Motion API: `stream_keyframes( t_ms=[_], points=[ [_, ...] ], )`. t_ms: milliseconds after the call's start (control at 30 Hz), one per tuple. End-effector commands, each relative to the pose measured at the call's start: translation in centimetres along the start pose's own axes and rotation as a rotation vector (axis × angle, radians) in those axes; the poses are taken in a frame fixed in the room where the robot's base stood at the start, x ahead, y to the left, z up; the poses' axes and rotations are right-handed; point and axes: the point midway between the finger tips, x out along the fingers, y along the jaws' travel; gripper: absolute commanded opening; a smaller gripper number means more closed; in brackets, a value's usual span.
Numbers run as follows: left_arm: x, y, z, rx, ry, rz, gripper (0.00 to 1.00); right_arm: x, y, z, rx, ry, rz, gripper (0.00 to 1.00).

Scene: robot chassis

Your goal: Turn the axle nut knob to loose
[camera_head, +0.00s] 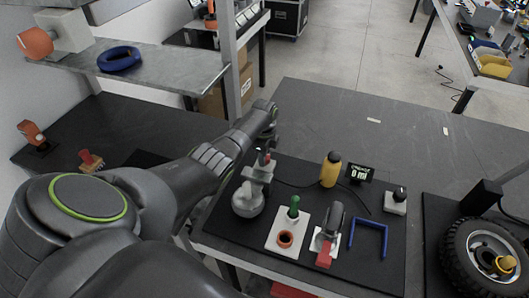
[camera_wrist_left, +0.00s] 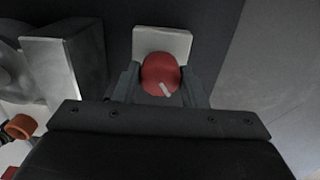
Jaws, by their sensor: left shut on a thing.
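A red round knob (camera_wrist_left: 160,74) with a white pointer line sits on a pale square base (camera_wrist_left: 176,41) in the left wrist view. The pointer line runs toward the lower right of that picture. My left gripper (camera_wrist_left: 161,88) has one finger on each side of the knob and is shut on it. In the head view my left gripper (camera_head: 264,156) is at the back left of the black mat, and the knob is mostly hidden there. A metal block (camera_wrist_left: 65,72) stands left of the knob. My right gripper is not in view.
The mat (camera_head: 376,262) also holds a green-handled tool (camera_head: 293,207), a red-handled clamp (camera_head: 325,254), a blue U-shaped piece (camera_head: 369,236), a yellow bottle (camera_head: 330,170), a small display (camera_head: 360,174) and a black knob (camera_head: 399,193). A tyre (camera_head: 459,277) lies at the right. The table behind is mostly clear.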

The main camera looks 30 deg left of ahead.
Motion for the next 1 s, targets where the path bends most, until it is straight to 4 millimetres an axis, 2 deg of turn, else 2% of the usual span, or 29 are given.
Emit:
stream_keyframes(
  t_ms=[600, 1000],
  points=[
    [-0.3, -0.1, 0.1, -0.583, -0.002, -0.004, 0.15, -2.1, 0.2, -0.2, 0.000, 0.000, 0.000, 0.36],
    [-0.2, -0.1, 0.1, -0.871, -0.001, -0.005, 0.15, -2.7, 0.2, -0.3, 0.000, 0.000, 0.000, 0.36]
  ],
)
